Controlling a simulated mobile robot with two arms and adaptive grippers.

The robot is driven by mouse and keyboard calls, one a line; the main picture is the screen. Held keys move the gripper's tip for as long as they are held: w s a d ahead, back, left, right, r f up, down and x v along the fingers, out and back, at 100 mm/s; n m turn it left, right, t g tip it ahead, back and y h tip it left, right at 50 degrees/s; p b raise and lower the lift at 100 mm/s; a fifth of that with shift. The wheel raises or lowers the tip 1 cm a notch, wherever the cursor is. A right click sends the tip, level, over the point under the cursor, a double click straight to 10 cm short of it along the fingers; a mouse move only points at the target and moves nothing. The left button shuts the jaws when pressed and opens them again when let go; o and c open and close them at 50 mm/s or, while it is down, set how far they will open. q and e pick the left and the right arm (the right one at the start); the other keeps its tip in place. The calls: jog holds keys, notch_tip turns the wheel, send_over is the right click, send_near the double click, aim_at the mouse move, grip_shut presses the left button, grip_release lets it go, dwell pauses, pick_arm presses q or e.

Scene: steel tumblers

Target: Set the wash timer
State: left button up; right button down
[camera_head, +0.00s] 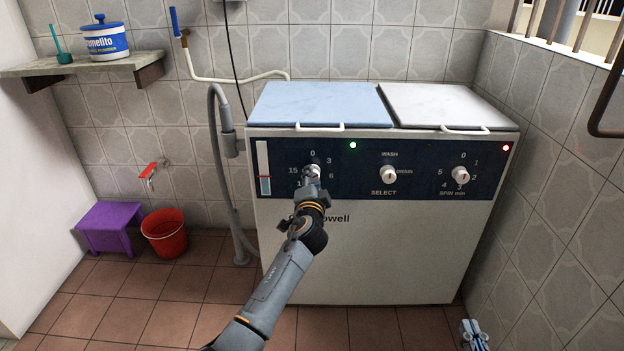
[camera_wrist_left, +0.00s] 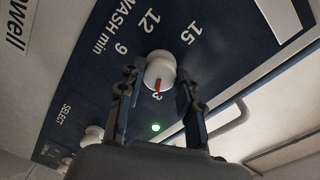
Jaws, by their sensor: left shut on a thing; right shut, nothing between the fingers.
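The wash timer knob (camera_wrist_left: 160,66) is a white dial with a red pointer on the washer's dark blue panel (camera_head: 345,178). In the left wrist view the pointer aims at or very near the printed 3. My left gripper (camera_head: 312,172) is shut on this knob, one finger on each side. In the head view the gripper hides most of the knob. Numbers 0, 3, 6 and 15 show around it there; 9, 12 and 15 show in the wrist view. My right gripper (camera_head: 473,335) is shut and empty, low at the bottom right, away from the machine.
The select knob (camera_head: 388,175) and spin knob (camera_head: 460,175) sit further right on the panel. A green light (camera_head: 352,145) and a red light (camera_head: 505,147) are lit. Both lids, blue (camera_head: 320,103) and white (camera_head: 440,104), are closed. A grey hose (camera_head: 226,150) hangs left of the machine.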

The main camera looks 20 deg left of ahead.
pick_arm(q)
jog(key=o, duration=1.2)
jog(key=shift+c, duration=0.2)
jog(key=v, duration=1.2)
jog(key=shift+f, duration=0.1)
